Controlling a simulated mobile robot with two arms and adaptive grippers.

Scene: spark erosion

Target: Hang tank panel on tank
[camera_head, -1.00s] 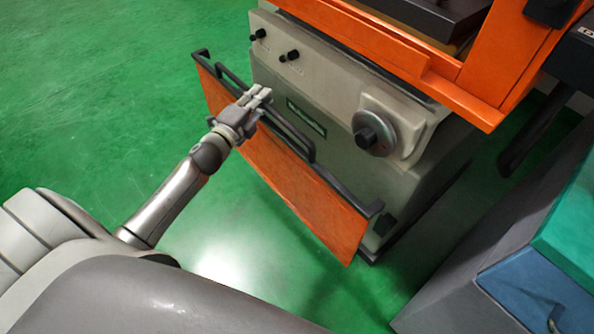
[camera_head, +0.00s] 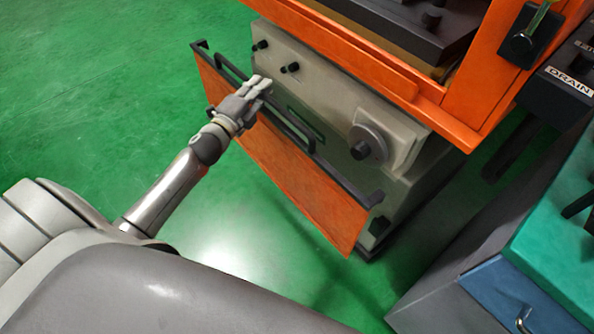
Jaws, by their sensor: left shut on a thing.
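The tank panel (camera_head: 300,188) is an orange sheet with a dark top rail and a long black handle. It hangs tilted in front of the grey machine base. My left gripper (camera_head: 262,84) is shut on the panel's handle near its middle-left and partly covers it. The orange tank (camera_head: 372,68) sits above the base, up and to the right of the panel. The panel's top rail is below the tank's edge and apart from it. My right gripper is not in view.
The machine base has a round knob (camera_head: 368,144) and small black knobs close behind the panel. A cabinet with a green top (camera_head: 556,225) and blue front stands at the right. Green floor is free at the left.

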